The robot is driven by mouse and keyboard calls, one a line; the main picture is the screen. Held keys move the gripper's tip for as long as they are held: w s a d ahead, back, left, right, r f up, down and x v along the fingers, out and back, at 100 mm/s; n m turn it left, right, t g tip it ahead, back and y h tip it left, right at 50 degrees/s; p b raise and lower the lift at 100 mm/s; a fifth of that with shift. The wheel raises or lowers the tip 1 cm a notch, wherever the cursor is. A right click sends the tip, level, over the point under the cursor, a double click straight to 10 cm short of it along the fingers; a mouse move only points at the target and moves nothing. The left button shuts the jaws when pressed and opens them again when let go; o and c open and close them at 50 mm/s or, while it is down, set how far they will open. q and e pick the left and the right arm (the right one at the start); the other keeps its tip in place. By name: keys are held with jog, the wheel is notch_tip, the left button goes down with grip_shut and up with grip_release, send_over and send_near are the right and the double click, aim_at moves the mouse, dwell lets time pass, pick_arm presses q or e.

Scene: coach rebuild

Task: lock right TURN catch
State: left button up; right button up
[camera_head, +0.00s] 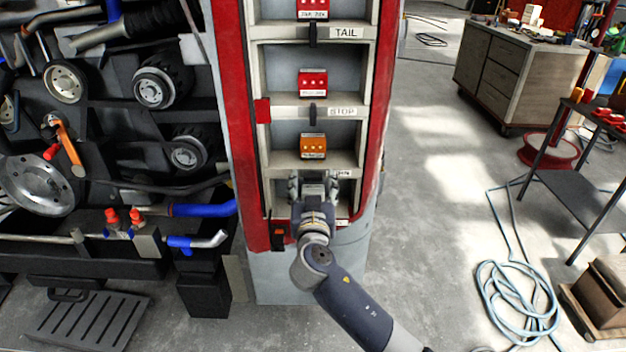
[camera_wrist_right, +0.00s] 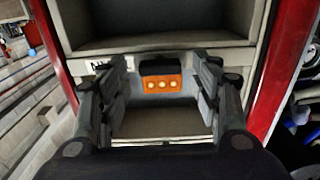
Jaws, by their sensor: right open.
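The orange TURN lamp (camera_head: 313,146) sits in the third compartment of the red-framed rack. It also shows in the right wrist view (camera_wrist_right: 163,85), between my open fingers. The TURN label (camera_head: 343,173) is partly hidden by my right gripper. My left gripper is not in view.
Red lamps (camera_head: 312,82) sit in the STOP and TAIL compartments, with black catches (camera_head: 312,115) upright on their shelf edges. Shelves of wheels and hoses (camera_head: 150,88) stand close at the left. A coiled hose (camera_head: 517,300) lies on the floor at the right.

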jog(key=shift+w, duration=0.35)
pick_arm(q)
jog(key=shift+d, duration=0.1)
pick_arm(e)
jog(key=c, duration=1.1)
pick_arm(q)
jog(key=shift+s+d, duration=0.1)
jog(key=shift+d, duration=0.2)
pick_arm(e)
jog(key=shift+o, duration=0.2)
